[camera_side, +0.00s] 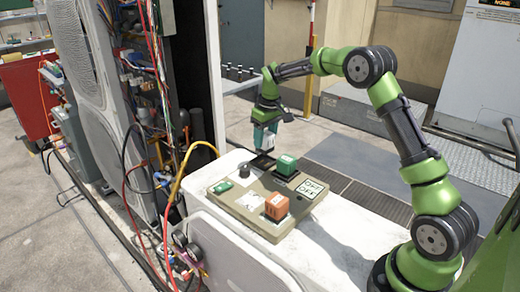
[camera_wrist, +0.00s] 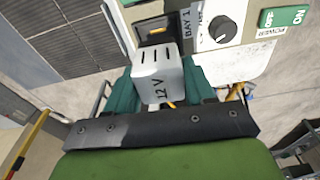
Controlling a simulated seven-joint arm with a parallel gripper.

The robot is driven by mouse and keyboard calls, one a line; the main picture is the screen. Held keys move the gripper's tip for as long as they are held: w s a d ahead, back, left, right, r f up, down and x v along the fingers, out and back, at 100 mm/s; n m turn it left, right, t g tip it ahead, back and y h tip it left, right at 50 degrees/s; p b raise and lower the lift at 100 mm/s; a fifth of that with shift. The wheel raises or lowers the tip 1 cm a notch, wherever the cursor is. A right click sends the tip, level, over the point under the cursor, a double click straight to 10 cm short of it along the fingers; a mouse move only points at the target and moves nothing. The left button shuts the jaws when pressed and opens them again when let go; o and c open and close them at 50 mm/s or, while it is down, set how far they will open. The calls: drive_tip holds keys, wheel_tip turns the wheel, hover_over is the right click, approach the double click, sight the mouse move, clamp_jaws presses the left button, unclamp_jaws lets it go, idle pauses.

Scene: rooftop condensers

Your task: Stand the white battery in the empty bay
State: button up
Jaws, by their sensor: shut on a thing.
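The white battery (camera_wrist: 158,72), marked 12 V, is between the teal fingers of my gripper (camera_wrist: 160,88) in the wrist view. In the side view my gripper (camera_side: 265,136) points down, shut on the white battery (camera_side: 268,146), over the far end of the tan battery panel (camera_side: 240,208). The empty bay (camera_side: 261,164) is a dark opening there, just below the battery. In the wrist view the empty bay (camera_wrist: 151,28), beside a BAY 1 label, shows just beyond the battery, partly hidden by it. The battery looks roughly upright and apart from the bay.
A green battery (camera_side: 286,165) and an orange battery (camera_side: 276,206) stand in other bays of the panel. A black knob (camera_wrist: 222,28) and a green power switch (camera_wrist: 284,17) sit beside the bay. Hoses and a gauge (camera_side: 181,239) hang left of the white unit (camera_side: 345,212).

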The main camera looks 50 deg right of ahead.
sight(264, 150)
drive_tip(key=shift+w+r, duration=0.15)
drive_tip(key=shift+r, duration=0.05)
drive_tip(key=shift+f+n, duration=0.15)
drive_tip(key=shift+n, duration=0.15)
drive_tip(key=shift+f, duration=1.75)
drive_tip(key=shift+f, duration=0.8)
drive_tip(key=o, duration=1.3)
wheel_tip(264, 150, up, 17)
drive_tip(key=s, duration=0.2)
drive_tip(key=shift+f, duration=0.15)
